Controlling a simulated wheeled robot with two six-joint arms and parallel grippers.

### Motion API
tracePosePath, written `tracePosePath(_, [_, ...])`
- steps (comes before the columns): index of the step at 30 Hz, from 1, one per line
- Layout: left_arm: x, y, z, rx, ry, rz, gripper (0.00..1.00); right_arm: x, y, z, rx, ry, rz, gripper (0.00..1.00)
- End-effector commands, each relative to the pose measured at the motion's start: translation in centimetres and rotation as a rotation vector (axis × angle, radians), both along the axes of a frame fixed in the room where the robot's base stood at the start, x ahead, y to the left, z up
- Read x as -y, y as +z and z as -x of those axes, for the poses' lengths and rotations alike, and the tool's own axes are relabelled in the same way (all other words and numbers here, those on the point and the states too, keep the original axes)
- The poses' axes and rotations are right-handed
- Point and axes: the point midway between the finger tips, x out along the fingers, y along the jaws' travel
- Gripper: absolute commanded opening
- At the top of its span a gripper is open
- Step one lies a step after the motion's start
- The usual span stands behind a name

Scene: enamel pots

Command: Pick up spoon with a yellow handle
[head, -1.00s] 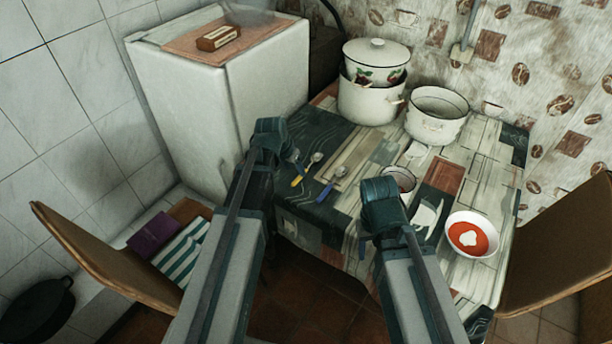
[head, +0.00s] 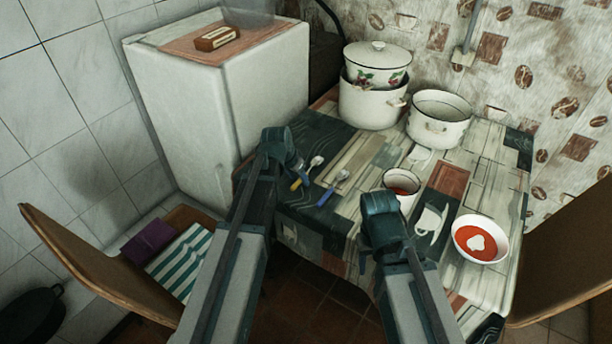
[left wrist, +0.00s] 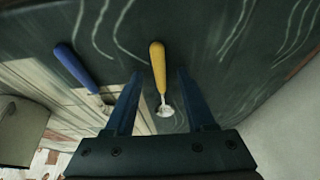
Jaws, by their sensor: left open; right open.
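The spoon with the yellow handle (head: 296,185) lies on the table near its left edge, its metal bowl pointing toward the back. My left gripper (head: 299,168) is open just beside and above it. In the left wrist view, the yellow handle (left wrist: 157,66) shows between the two open fingers (left wrist: 160,98), with the bowl closer to the gripper base. The fingers do not visibly touch it. A second spoon with a blue handle (head: 325,197) lies to its right and also shows left of the fingers (left wrist: 76,68). My right gripper (head: 364,262) is open and empty by the table's front edge.
A mug (head: 402,183) and a white bowl of red soup (head: 461,250) stand on the right part of the table (head: 350,160). Enamel pots (head: 372,108) (head: 438,132) stand at the back. A white fridge (head: 185,110) is at the left, chairs (head: 100,275) at both sides.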

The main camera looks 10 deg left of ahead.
Motion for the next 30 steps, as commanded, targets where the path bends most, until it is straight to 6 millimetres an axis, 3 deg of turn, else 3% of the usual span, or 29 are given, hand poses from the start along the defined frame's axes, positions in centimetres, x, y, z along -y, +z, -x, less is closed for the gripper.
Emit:
tracePosePath(9, [-0.01, -0.35, 0.01, 0.0, 0.0, 0.0, 0.53, 0.0, -0.35, 0.0, 0.0, 0.0, 0.0, 0.5])
tracePosePath(18, [-0.01, -0.3, 0.0, 0.0, 0.0, 0.0, 0.0, 0.0, -0.29, 0.0, 0.0, 0.0, 0.0, 0.5])
tracePosePath(30, [-0.01, -0.27, 0.0, 0.0, 0.0, 0.0, 0.0, -0.01, -0.27, 0.0, 0.0, 0.0, 0.0, 0.5])
